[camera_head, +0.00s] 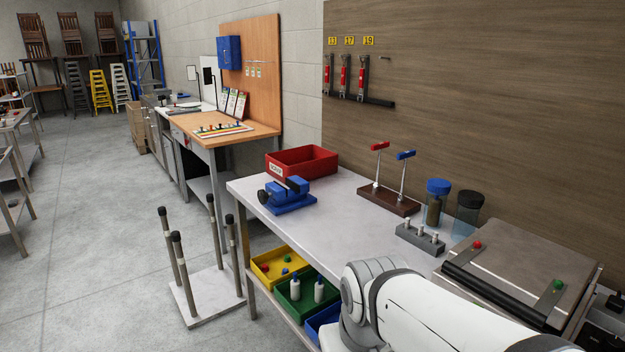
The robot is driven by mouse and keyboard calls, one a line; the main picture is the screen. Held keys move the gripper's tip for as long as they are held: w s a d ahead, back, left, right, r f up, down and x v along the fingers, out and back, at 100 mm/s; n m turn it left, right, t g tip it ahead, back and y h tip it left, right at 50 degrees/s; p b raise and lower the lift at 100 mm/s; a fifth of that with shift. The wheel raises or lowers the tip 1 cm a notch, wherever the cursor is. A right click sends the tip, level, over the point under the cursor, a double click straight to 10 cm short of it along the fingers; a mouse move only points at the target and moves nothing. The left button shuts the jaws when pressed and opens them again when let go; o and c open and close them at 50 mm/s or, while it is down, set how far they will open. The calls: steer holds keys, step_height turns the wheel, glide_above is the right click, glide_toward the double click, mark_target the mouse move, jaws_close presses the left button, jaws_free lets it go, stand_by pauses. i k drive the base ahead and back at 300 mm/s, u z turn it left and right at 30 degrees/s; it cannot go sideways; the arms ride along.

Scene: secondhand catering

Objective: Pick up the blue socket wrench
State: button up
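The blue socket wrench (406,156) has a blue T-shaped handle on a thin metal shaft. It stands upright in a dark wooden block (376,202) towards the back of the workbench (335,221). A matching wrench with a red handle (380,146) stands just left of it in the same block. The lower ends of both shafts are hidden in the block. My white arm crosses the bottom right of the view, in front of the bench's near end. My gripper is not in view.
A red bin (302,160) and a blue vise (288,196) are left of the block. A grey holder with pegs (420,238), blue-lidded jar (438,200) and black-lidded jar (467,213) are right of it. A metal appliance (520,265) is nearer. The bench's middle is clear.

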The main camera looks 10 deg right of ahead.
mark_target(409, 154)
steer(key=u, duration=1.25)
steer(key=i, duration=2.45)
steer(key=z, duration=3.4)
steer(key=i, duration=1)
